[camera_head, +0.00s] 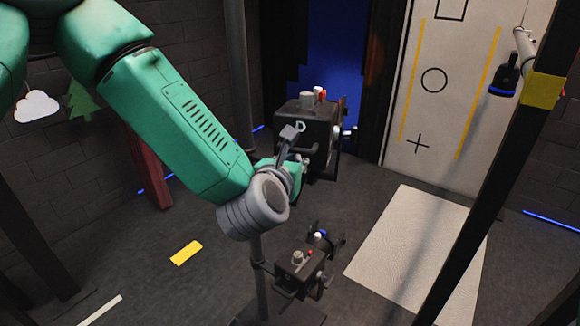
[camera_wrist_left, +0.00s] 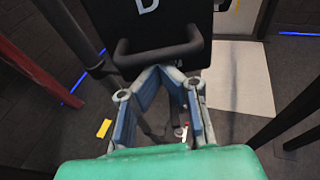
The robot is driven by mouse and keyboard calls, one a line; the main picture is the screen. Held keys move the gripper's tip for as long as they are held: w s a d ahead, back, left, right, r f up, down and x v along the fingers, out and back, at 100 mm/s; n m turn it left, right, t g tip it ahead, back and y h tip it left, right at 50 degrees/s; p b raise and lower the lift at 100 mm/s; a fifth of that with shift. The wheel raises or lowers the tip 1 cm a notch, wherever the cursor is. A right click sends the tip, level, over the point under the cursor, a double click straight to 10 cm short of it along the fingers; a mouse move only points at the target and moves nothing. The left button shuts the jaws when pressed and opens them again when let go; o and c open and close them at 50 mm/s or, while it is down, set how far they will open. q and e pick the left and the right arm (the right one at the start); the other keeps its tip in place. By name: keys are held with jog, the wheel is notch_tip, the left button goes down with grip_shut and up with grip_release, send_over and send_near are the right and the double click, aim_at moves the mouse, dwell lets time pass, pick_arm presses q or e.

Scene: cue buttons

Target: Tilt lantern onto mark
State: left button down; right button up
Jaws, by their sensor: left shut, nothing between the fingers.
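The upper lantern, a black box marked with a white D (camera_head: 320,138), is mounted on a stand. A white knob and a small red part sit on its top. Its dark bar handle (camera_wrist_left: 158,55) shows in the left wrist view below the D. My left gripper (camera_wrist_left: 168,72) is shut and empty, its fingertips right by the handle; I cannot tell whether they touch it. In the head view the left gripper is partly hidden by its wrist. The white panel (camera_head: 455,110) carries a square outline, a circle mark (camera_head: 434,80) and a cross mark (camera_head: 418,143).
A second, smaller-looking black lantern (camera_head: 303,270) sits lower on the stand pole (camera_head: 261,280). A pale rectangle (camera_head: 415,250) lies on the floor. A dark post (camera_head: 480,210) with a yellow band stands at right. A dark lamp (camera_head: 503,77) hangs at the upper right.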

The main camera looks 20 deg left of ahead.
pick_arm(q)
jog(key=shift+w+d, duration=0.1)
jog(key=shift+a+r+g+p, duration=0.3)
jog(key=shift+a+r, duration=0.05)
jog(key=shift+r, duration=0.35)
jog(key=shift+d, duration=0.1)
